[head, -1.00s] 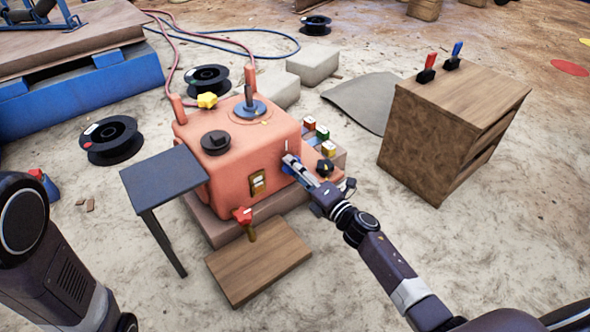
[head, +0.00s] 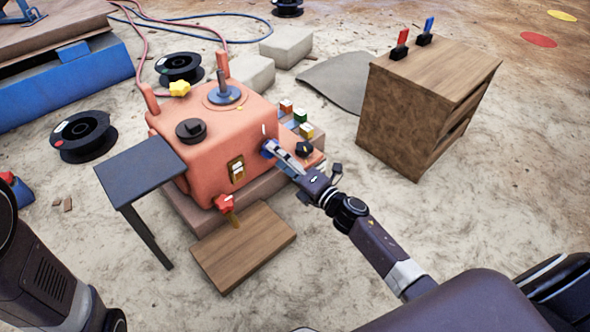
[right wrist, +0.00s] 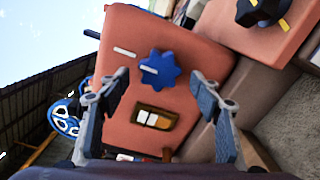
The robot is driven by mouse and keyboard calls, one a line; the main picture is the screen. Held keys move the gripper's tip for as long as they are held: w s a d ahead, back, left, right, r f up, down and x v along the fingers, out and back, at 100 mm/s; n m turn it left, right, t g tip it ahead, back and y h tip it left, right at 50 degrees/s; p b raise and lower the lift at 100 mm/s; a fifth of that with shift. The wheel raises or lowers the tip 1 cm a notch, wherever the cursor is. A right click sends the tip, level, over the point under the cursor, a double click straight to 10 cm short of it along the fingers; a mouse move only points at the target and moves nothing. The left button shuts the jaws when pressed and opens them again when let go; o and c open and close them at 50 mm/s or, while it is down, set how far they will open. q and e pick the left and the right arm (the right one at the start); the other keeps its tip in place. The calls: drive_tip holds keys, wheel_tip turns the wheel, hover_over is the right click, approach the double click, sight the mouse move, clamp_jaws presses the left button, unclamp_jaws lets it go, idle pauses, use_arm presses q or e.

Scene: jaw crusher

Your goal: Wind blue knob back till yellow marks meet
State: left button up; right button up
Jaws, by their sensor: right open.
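The blue knob (right wrist: 160,72) is a lobed star knob on the side of the salmon-coloured machine (head: 212,135). One pale mark lies on the knob and another on the housing up and left of it; both look white, and they are apart and not in line. In the head view the blue knob (head: 267,150) is partly hidden by my right gripper (head: 277,150). That gripper is open, facing the knob, with a finger on either side of it in the right wrist view; contact cannot be told. My left gripper is out of view.
A black knob (right wrist: 262,10) with yellow marks sits close by on a ledge. Coloured buttons (head: 298,118), a red knob (head: 225,203) and a rocker switch (head: 236,169) are near. A wooden cabinet (head: 410,115) stands right, a dark side table (head: 138,168) left.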

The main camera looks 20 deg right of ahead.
drive_tip(key=v, duration=0.9)
drive_tip(key=shift+s, duration=0.25)
drive_tip(key=shift+r, duration=0.1)
